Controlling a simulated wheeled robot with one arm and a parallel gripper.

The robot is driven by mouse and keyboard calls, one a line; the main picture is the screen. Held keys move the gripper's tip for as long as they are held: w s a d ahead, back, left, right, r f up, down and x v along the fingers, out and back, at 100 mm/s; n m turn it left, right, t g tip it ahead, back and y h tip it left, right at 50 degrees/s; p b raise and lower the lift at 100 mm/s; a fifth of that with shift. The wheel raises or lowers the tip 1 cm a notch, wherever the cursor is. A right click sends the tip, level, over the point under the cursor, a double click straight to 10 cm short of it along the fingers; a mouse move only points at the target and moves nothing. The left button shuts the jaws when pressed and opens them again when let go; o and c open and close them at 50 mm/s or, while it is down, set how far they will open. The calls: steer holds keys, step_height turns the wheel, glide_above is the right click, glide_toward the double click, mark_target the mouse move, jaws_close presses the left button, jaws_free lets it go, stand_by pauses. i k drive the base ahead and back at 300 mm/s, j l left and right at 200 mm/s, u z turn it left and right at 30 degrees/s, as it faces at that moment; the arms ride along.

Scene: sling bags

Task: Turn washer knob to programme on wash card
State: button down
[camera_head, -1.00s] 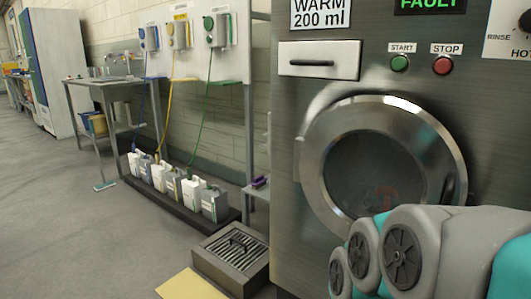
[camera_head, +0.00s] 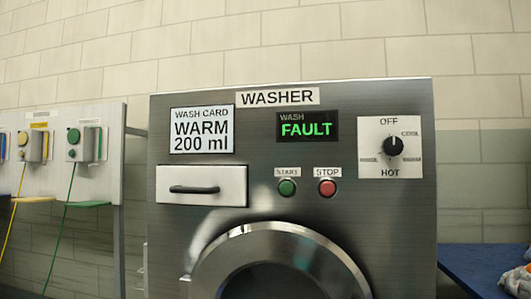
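The washer (camera_head: 300,190) is a steel machine facing me. Its black knob (camera_head: 394,147) is on a white dial plate (camera_head: 376,171) at the upper right of the panel. The dial reads OFF at the top, HOT at the bottom, and has smaller labels at the sides. The knob's mark seems to point up, near OFF, but is too small to be sure. The wash card (camera_head: 202,130) at the upper left reads WARM 200 ml. The display (camera_head: 307,126) shows WASH FAULT in green. My gripper is not in view.
A drawer (camera_head: 201,186) with a dark handle, a green START button (camera_head: 287,188) and a red STOP button (camera_head: 327,188) are on the panel. The round door (camera_head: 278,240) is below. Dispensers (camera_head: 81,144) hang at the left; a blue surface (camera_head: 485,268) is at the right.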

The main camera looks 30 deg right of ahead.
mark_target(393, 146)
steer(key=i+j+z, duration=0.25)
steer(key=z, duration=0.2)
steer(key=i+j+z, duration=0.45)
steer(key=z, duration=1.4)
steer(key=k+l, duration=0.05)
